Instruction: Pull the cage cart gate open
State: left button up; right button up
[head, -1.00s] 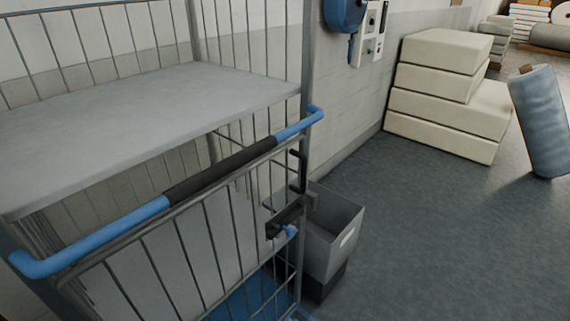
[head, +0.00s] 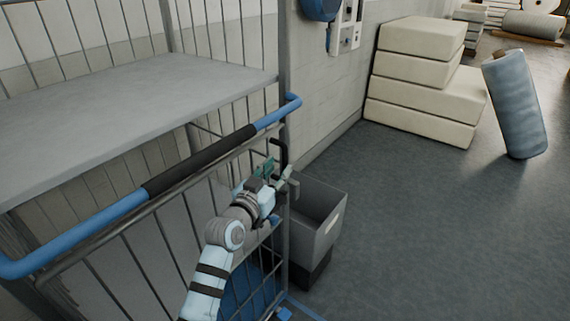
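The cage cart (head: 130,95) fills the left side of the head view, with a grey shelf and wire mesh walls. Its gate (head: 140,262) is the lower barred front panel, below the blue and black push bar (head: 200,160). The gate looks closed, in line with the cart's front. My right gripper is not in view.
A grey bin (head: 316,225) stands right beside the cart's corner post. Cream foam blocks (head: 425,85) are stacked by the wall. A blue wrapped roll (head: 515,105) leans on the floor at right. The grey floor (head: 440,230) in front is clear.

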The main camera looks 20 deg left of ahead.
aim_at(283, 162)
pick_arm(q)
jog(key=w, duration=0.2)
jog(key=w+d+b, duration=0.1)
jog(key=w, duration=0.1)
jog(key=shift+w+f, duration=0.15)
jog(key=shift+w, duration=0.45)
grip_shut()
